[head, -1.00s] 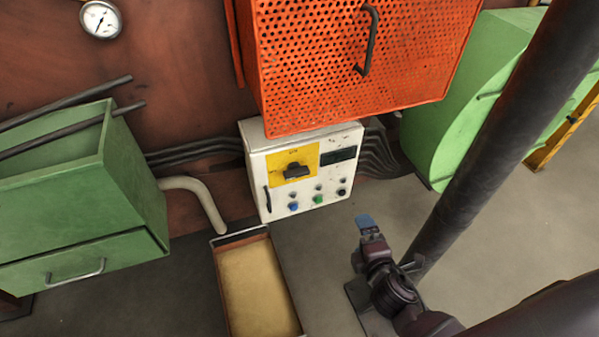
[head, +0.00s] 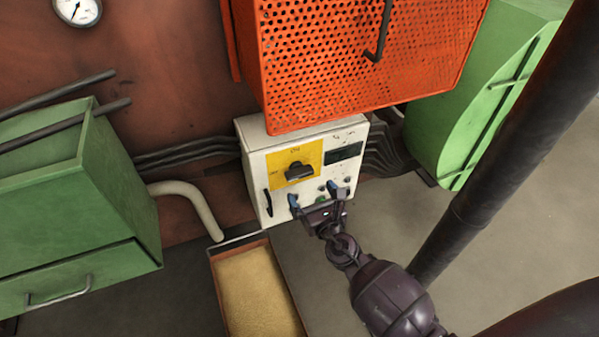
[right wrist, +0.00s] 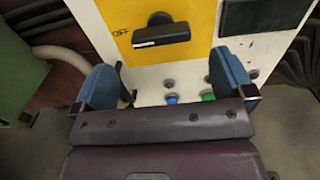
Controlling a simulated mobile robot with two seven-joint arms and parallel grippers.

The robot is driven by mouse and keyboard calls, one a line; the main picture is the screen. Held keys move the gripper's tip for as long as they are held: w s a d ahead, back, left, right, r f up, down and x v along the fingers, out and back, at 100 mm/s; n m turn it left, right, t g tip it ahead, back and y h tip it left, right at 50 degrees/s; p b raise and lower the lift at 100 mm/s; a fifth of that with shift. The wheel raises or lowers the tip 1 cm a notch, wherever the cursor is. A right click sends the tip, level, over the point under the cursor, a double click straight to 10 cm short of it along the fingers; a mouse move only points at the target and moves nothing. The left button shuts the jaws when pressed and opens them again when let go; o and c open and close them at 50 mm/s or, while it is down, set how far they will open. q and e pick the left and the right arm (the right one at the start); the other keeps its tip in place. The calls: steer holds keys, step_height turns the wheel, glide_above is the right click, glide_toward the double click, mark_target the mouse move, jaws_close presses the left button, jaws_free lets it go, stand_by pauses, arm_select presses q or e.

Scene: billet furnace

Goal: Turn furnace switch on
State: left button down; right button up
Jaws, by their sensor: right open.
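The furnace switch (head: 298,171) is a black knob on a yellow plate (head: 281,163) on the front of a white control box (head: 255,157). In the right wrist view the switch (right wrist: 161,33) sits ahead, with its white mark at the left end, towards the "OFF" lettering. My right gripper (head: 313,196) is open and empty, just below the switch and in front of the box's lower buttons. In the right wrist view its blue fingertips (right wrist: 168,77) stand wide apart, below the switch and clear of it. My left gripper is out of view.
An orange perforated guard (head: 350,60) overhangs the control box. A blue button (right wrist: 172,99) and a green button (right wrist: 208,97) lie below the switch. A tray (head: 258,290) stands at lower left, and green cabinets (head: 75,210) stand left.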

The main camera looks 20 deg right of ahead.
mark_target(302, 176)
steer(key=w, duration=0.6)
steer(key=shift+w+a, duration=0.1)
steer(key=shift+w, duration=0.2)
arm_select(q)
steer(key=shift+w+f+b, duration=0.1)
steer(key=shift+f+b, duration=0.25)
arm_select(e)
steer(key=shift+w, duration=0.7)
steer(key=c, duration=0.8)
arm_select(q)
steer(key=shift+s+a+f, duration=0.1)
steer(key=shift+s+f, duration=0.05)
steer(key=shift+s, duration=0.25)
